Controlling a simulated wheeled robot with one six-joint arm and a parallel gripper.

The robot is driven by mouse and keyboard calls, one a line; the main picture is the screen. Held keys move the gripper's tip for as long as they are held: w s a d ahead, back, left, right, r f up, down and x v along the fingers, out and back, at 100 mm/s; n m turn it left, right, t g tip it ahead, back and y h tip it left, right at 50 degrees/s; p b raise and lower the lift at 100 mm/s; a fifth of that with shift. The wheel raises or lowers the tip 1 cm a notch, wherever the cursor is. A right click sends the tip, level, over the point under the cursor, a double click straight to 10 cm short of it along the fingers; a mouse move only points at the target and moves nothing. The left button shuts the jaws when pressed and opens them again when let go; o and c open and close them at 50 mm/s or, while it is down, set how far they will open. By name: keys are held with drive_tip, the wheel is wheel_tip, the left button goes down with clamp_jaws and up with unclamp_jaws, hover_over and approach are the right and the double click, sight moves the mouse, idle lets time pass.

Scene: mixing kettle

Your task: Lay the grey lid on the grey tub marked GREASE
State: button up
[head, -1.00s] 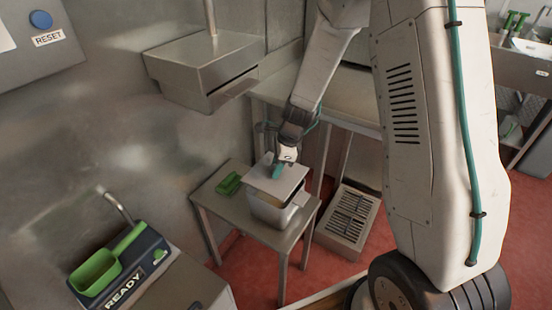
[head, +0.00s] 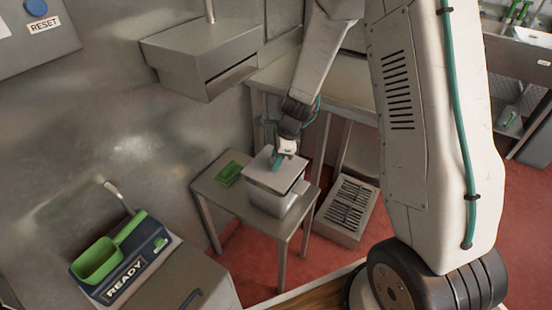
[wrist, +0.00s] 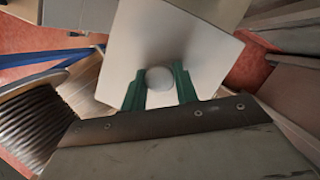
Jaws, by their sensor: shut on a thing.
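The grey lid (head: 265,167) is a flat square plate at the top of the grey tub (head: 268,200), which stands on a small metal table. The lid looks level and covers the tub's mouth; whether it rests fully on the rim is hard to tell. My gripper (head: 278,159) is above the lid, shut on its knob. In the wrist view, the green fingers of my gripper (wrist: 159,88) close on the round pale knob (wrist: 159,79) of the lid (wrist: 190,30). The tub's inside is hidden, and no GREASE marking is readable.
The small table (head: 222,191) has a green brush-like item (head: 230,173) left of the tub. A floor drain box (head: 347,210) stands to its right. A larger metal table (head: 345,95) is behind. A green scoop (head: 100,260) sits on the READY stand at lower left.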

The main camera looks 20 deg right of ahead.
sight(283, 166)
drive_tip(key=shift+f, duration=0.2)
drive_tip(key=shift+f, duration=1)
drive_tip(key=shift+f, duration=0.2)
drive_tip(key=o, duration=1.5)
drive_tip(key=shift+o, duration=0.2)
drive_tip(key=shift+r, duration=0.1)
drive_tip(key=shift+v, duration=3.45)
